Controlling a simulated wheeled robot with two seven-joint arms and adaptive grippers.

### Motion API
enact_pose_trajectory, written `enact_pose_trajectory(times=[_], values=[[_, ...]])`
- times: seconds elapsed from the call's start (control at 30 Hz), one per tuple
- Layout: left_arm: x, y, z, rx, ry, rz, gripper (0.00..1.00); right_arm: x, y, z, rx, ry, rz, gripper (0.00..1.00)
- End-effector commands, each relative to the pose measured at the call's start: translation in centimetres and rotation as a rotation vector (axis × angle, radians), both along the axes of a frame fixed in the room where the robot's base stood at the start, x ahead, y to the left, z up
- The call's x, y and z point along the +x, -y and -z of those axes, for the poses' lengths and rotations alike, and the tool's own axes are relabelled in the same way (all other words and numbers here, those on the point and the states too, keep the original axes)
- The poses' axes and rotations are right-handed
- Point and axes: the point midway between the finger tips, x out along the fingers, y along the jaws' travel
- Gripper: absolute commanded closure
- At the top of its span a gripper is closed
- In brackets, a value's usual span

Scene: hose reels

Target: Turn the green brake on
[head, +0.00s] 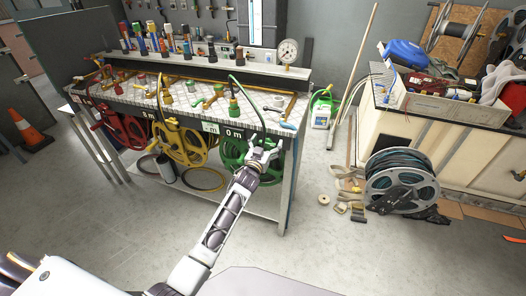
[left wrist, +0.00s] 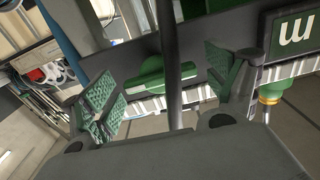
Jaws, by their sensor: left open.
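The green reel (head: 234,152) hangs under the front of the bench, right of the yellow and red reels. My left gripper (head: 262,152) is at the right side of the green reel, near the bench's front edge. It is open; both green-padded fingers show in the left wrist view (left wrist: 170,92). A rounded green part (left wrist: 166,72) lies beyond the gap between the fingers; I cannot tell for sure whether it is the brake. My right gripper is out of view.
The yellow reel (head: 182,143) and red reel (head: 125,130) hang to the left. The bench top (head: 195,100) carries several valves and handles. A large grey hose reel (head: 401,182) stands on the floor at right. The floor in front is clear.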

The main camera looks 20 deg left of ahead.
Motion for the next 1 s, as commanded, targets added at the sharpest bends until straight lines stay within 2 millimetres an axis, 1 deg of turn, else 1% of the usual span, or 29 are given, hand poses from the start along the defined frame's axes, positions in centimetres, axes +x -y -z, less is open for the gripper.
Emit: enact_pose_trajectory(times=[0.27, 1.0], values=[[-1.2, 0.0, 0.1, -0.001, -0.001, 0.0, 0.12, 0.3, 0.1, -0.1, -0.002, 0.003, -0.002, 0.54], [-7.6, -0.3, 0.1, 0.0, -0.002, 0.0, 0.12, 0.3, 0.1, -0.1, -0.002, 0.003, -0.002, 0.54]])
